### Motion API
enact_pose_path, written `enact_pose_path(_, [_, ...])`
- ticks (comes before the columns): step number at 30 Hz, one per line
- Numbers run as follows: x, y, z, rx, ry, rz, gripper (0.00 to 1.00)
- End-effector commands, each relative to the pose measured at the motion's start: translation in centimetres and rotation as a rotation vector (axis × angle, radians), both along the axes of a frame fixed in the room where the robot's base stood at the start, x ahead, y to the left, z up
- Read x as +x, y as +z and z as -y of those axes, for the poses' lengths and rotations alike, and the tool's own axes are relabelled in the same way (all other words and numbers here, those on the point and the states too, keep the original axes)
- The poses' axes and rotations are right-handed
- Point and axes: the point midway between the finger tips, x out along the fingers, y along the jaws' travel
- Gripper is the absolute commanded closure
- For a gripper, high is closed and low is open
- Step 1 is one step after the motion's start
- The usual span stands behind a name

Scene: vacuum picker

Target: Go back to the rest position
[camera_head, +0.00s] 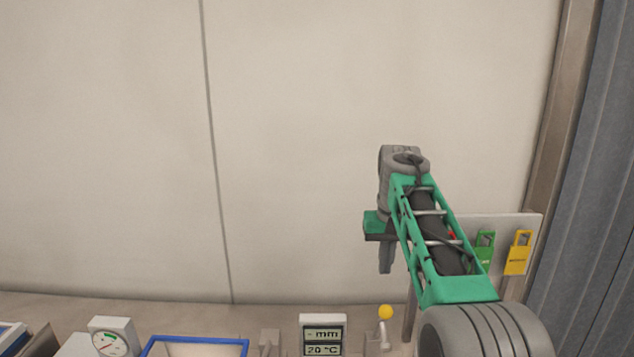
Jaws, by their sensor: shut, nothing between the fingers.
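My gripper (385,268) hangs pointing down at the end of my green and grey arm, right of the picture's middle. Its dark fingers are together, with nothing between them. It is in the air in front of the pale wall, above the bench area. It is apart from the things below it.
Along the bottom edge are a dial gauge (110,339), a blue-framed tray (195,341), a display unit (323,322) and a lever with a yellow knob (386,312). A board with green (485,249) and yellow padlocks (517,254) stands right. The upper left is free.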

Motion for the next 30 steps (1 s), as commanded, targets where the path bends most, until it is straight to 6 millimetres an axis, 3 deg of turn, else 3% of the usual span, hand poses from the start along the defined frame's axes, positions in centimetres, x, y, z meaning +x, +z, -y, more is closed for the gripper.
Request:
enact_pose_path(5, [-1.9,0.7,0.2,-0.006,-0.002,0.026,1.0])
enact_pose_path(9, [-6.3,0.9,0.5,-0.015,-0.002,0.075,1.0])
enact_pose_path(13, [-11.1,-0.2,0.6,-0.019,-0.003,0.127,1.0])
enact_pose_path(17, [-16.2,-2.6,0.5,-0.018,-0.003,0.176,1.0])
enact_pose_path(21, [-21.6,-6.3,0.3,-0.011,-0.003,0.229,1.0])
enact_pose_path(24, [-24.5,-8.9,0.2,-0.006,-0.004,0.256,1.0])
enact_pose_path(30, [-26.6,-11.3,0.0,0.002,-0.005,0.276,1.0])
